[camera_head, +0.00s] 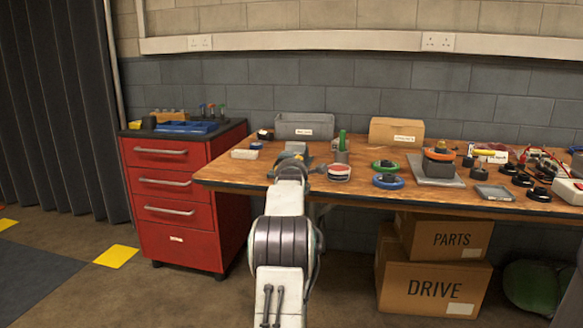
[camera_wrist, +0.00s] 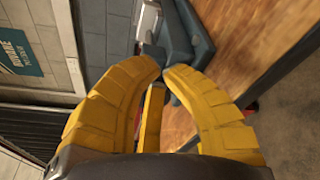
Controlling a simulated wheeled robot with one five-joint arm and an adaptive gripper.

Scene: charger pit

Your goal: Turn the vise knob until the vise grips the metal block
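The vise (camera_head: 295,147) is a small grey shape on the bench's left part, largely hidden behind my arm in the head view. In the wrist view the blue-grey vise (camera_wrist: 187,38) stands just beyond my fingertips. A small dark rounded part lies right at the tips, probably the vise knob (camera_wrist: 150,51). My gripper (camera_wrist: 162,69) has yellow fingers whose tips nearly meet; whether they press on the knob cannot be told. A pale metal piece beside the vise in the wrist view may be the metal block (camera_wrist: 147,22); whether the jaws touch it is unclear.
The wooden bench (camera_head: 233,174) carries a grey bin (camera_head: 304,125), a cardboard box (camera_head: 396,131), a green-topped cup (camera_head: 342,150) and a red-and-white tin (camera_head: 339,173) near the vise. A red drawer cabinet (camera_head: 180,200) stands left. Cardboard boxes (camera_head: 430,290) sit under the bench.

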